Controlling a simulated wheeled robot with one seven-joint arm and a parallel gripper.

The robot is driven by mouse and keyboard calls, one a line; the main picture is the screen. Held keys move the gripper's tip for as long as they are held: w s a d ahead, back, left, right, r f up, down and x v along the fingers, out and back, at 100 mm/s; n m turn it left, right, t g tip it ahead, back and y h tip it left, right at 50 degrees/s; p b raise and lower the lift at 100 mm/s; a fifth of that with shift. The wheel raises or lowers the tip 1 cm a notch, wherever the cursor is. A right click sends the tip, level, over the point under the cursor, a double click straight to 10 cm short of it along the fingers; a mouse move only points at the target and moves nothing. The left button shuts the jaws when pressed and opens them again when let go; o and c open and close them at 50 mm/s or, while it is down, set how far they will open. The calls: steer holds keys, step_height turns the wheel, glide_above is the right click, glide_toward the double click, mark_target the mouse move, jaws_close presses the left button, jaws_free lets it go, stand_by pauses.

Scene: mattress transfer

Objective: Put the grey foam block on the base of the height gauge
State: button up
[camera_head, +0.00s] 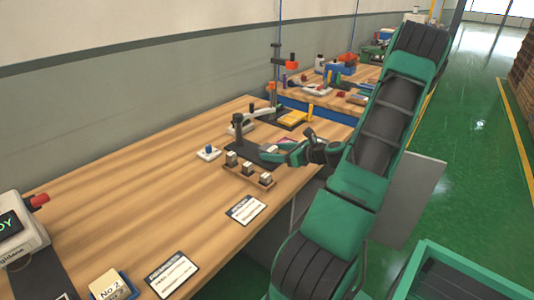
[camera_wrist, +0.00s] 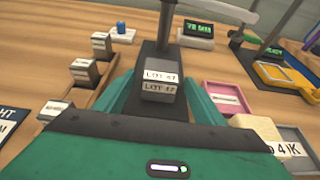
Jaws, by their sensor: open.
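The height gauge (camera_head: 238,128) stands on the bench, with its dark base (camera_head: 268,155) extending toward my gripper. In the wrist view its base (camera_wrist: 153,57) runs up the middle to the column (camera_wrist: 167,20). A grey block (camera_wrist: 158,86) labelled "LOT 47" appears to sit on this dark base; the exact contact is hidden. My gripper (camera_wrist: 160,98) is open, one green finger on each side of the block. In the head view my gripper (camera_head: 284,152) is low over the base, and I cannot make out the block there.
A wooden rack (camera_head: 242,173) with three small labelled blocks lies beside the base. A white piece with a blue knob (camera_head: 209,152) is left of the gauge. A pink tray (camera_wrist: 227,98) and a yellow tool (camera_wrist: 285,77) lie to the right. The bench's left middle is clear.

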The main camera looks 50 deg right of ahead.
steer(key=v, duration=0.8)
steer(key=shift+s+r, duration=0.1)
steer(key=shift+s, duration=0.1)
